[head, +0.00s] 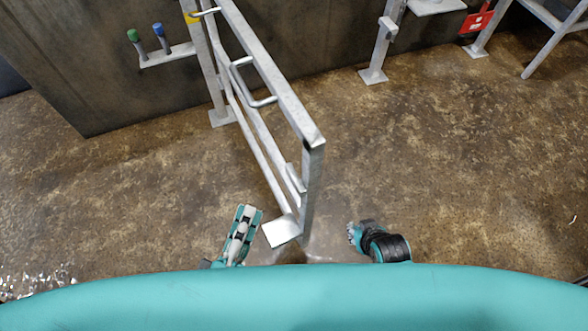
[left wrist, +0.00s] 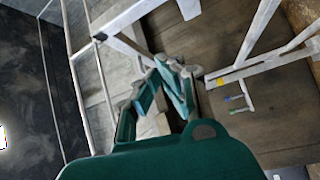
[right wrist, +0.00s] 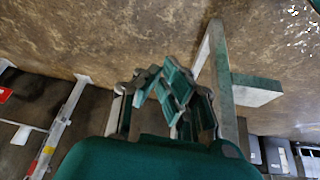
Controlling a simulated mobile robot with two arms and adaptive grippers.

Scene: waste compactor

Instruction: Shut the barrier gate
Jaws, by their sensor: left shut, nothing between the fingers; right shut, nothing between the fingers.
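The grey metal barrier gate (head: 268,75) stands open in the head view, swung out from its hinge post (head: 207,70) toward me. Its free end (head: 312,185) is close to my body, with a flat plate (head: 282,232) low on it. A bent handle (head: 255,88) sits on its side. My left gripper (head: 246,212) is shut and empty, just left of the plate. My right gripper (head: 353,234) is shut and empty, right of the free end and apart from it. In the right wrist view the gate's end bar (right wrist: 221,80) and plate (right wrist: 257,90) show beside the fingers (right wrist: 170,80).
A post (head: 380,50) stands across the opening, at the back right, with a red tag (head: 476,21) beyond it. A dark wall (head: 90,60) lies behind the hinge post. A bracket (head: 168,57) there holds green and blue pegs. The brown floor right of the gate is clear.

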